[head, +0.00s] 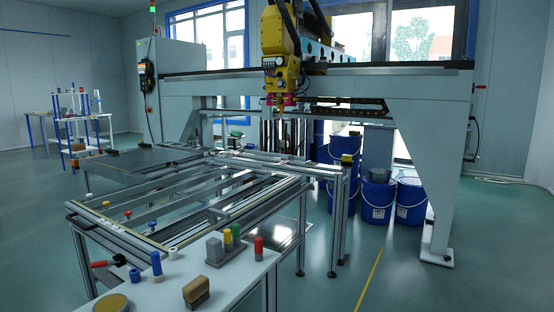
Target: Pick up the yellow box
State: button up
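No plain yellow box stands out clearly. A small block with a yellow top (347,158) sits on the right corner post of the metal panel frame (296,178). A tan-brown block (196,290) lies on the white worktop at the front; its colour is closer to brown than yellow. My gripper is not in the head view, so its opening and its place relative to these things cannot be seen.
A gantry with a yellow head (281,50) spans behind. Blue buckets (377,200) stand right.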

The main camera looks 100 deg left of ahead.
aim_at(345, 157)
jog(key=u, duration=2.25)
jog(key=i, duration=2.5)
jog(key=u, duration=0.35)
jog(key=i, duration=0.65)
jog(key=z, duration=0.9)
jog(key=i, duration=0.7)
jog(key=u, duration=0.55)
jog(key=i, duration=0.8)
jog(key=u, duration=0.65)
